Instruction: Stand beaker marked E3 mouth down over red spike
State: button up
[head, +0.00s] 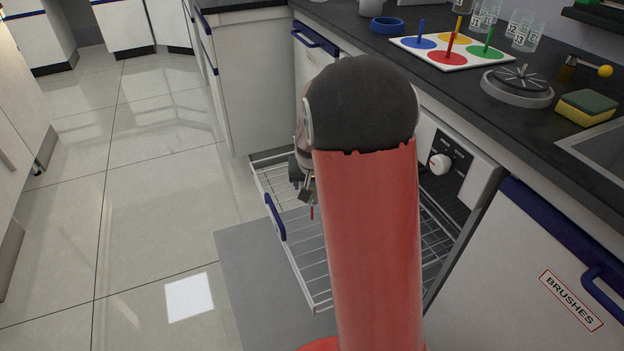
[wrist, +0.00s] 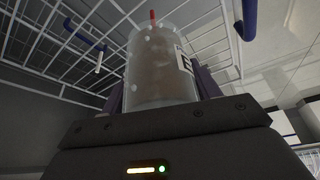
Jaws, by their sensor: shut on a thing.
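In the wrist view a cloudy beaker (wrist: 160,68) with a brownish inside stands between the fingers of my gripper (wrist: 161,92), which is shut on it. A white label on its right side shows an E; the rest is turned away. I cannot tell which end is the mouth. A red tip (wrist: 152,16) shows just past the beaker's far end, against the wire rack. In the head view my arm hides the beaker, and a thin red piece (head: 312,212) shows below my wrist over the rack. A red spike (head: 450,46) stands on a red disc on the counter board.
The wire rack (head: 318,301) is pulled out at floor level with a blue handle (head: 275,217). The white board (head: 405,42) also holds blue, yellow and green spikes. Numbered beakers (head: 525,36), a grey round washer (head: 517,86) and a sponge (head: 587,107) are on the counter. The left floor is clear.

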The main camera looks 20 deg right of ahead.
jog(key=shift+f+b, duration=3.15)
jog(key=shift+f, duration=0.95)
jog(key=o, duration=1.1)
jog(key=shift+r, duration=0.1)
jog(key=v, duration=0.7)
jog(key=shift+s+r+p, duration=0.15)
jog(key=shift+r+p, duration=0.1)
jog(key=shift+p, duration=0.15)
